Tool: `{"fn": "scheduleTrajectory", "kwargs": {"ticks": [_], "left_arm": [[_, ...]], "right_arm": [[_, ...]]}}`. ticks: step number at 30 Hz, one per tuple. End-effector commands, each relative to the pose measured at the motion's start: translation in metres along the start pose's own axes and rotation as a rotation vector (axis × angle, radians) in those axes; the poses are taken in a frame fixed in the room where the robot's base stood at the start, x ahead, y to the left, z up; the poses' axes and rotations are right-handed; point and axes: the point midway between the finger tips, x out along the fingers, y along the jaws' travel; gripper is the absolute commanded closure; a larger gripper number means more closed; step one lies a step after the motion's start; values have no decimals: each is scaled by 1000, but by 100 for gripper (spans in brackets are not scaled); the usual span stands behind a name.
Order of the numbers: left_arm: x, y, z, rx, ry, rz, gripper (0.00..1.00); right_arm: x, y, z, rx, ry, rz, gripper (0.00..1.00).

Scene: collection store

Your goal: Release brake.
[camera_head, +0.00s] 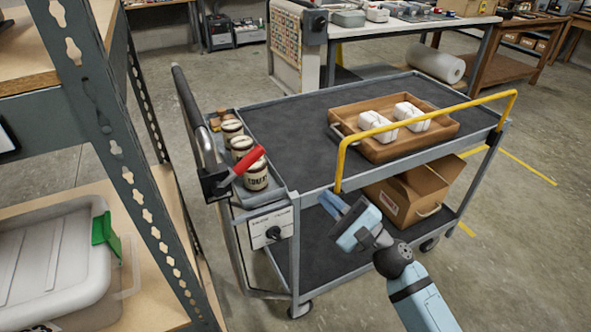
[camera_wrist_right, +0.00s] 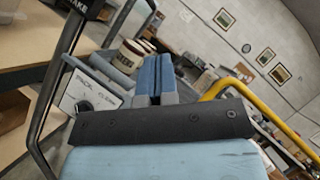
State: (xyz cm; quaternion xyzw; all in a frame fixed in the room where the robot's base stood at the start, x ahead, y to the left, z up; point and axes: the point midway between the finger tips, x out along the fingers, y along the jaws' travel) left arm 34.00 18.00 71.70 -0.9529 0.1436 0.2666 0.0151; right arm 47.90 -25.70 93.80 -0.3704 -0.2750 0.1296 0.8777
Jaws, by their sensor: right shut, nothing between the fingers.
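The cart (camera_head: 285,130) stands in the middle of the head view, with a dark handle bar on its left end. A red lever (camera_head: 248,162), which looks like the brake, sticks out from a black bracket (camera_head: 213,183) on that handle, slanting up to the right. A white panel with a black knob (camera_head: 273,232) is below it; it also shows in the right wrist view (camera_wrist_right: 85,105). My right gripper (camera_head: 331,202) is shut and empty, in front of the cart's near side, to the right of the lever and apart from it. My left gripper is not in view.
A yellow rail (camera_head: 430,118) arches along the cart's near side, close to my right gripper. Several tins (camera_head: 240,148) stand in the end tray beside the lever. A wooden tray (camera_head: 380,148) holds white containers. A metal shelf post (camera_head: 120,150) stands left of the handle.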

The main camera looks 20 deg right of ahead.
Motion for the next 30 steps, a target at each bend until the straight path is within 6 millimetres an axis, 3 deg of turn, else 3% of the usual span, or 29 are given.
{"fn": "scheduleTrajectory", "kwargs": {"ticks": [5, 16, 21, 30], "left_arm": [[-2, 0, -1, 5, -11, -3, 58], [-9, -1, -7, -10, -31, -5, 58], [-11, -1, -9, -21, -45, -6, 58], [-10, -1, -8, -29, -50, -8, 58]], "right_arm": [[26, -3, 2, -2, -3, 0, 100], [103, -3, 4, -2, -3, 1, 100], [118, -2, 22, -2, -1, 1, 100], [125, 0, 29, -1, 0, 1, 100]]}}
